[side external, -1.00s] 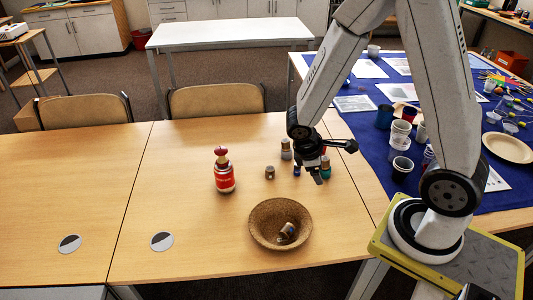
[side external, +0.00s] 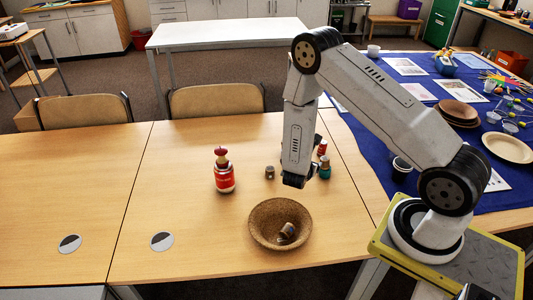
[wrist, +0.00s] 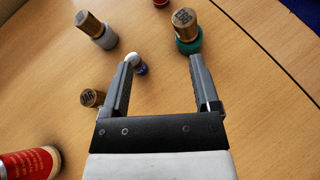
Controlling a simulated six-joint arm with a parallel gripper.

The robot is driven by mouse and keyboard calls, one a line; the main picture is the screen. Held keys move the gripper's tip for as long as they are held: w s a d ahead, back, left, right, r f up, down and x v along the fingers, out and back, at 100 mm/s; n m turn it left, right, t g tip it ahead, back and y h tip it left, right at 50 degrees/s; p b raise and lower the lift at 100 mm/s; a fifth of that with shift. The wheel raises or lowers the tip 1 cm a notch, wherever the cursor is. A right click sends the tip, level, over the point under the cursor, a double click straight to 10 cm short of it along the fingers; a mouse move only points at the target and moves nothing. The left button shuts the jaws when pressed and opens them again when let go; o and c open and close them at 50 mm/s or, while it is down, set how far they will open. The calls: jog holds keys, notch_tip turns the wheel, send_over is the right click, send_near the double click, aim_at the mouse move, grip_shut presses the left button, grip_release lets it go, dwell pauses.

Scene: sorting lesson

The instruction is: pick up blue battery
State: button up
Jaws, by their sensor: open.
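The blue battery (wrist: 141,69) is a small dark blue cylinder with a pale end in the wrist view. It stands just inside the tip of my left finger, which hides part of it. My gripper (wrist: 163,62) is open, with nothing held between its fingers. In the side view my gripper (side external: 296,182) points down over the table among the small items, and the blue battery is hidden behind it. Whether the left finger touches the battery I cannot tell.
A teal cylinder with a brown top (wrist: 187,32) stands ahead of my right finger. A grey one (wrist: 103,36) and a brown-topped one (wrist: 92,98) are to the left. A red bottle (side external: 225,177) and a cork bowl (side external: 265,240) holding a battery are nearby. The left table is mostly clear.

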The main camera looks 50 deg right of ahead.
jog(key=f+n+t, duration=0.1)
jog(key=w+f+n+t, duration=0.1)
jog(key=f, duration=0.1)
jog(key=w+f+n+t+y, duration=0.1)
jog(key=f+n, duration=0.1)
jog(key=shift+w+a+t, duration=0.25)
jog(key=shift+a+t, duration=0.05)
jog(key=shift+a, duration=0.1)
jog(key=shift+w+a+f+n+t, duration=0.2)
jog(key=shift+f+n+t, duration=0.1)
jog(key=shift+f+n, duration=0.1)
jog(key=shift+x, duration=1.35)
jog(key=shift+x, duration=2.55)
grip_shut()
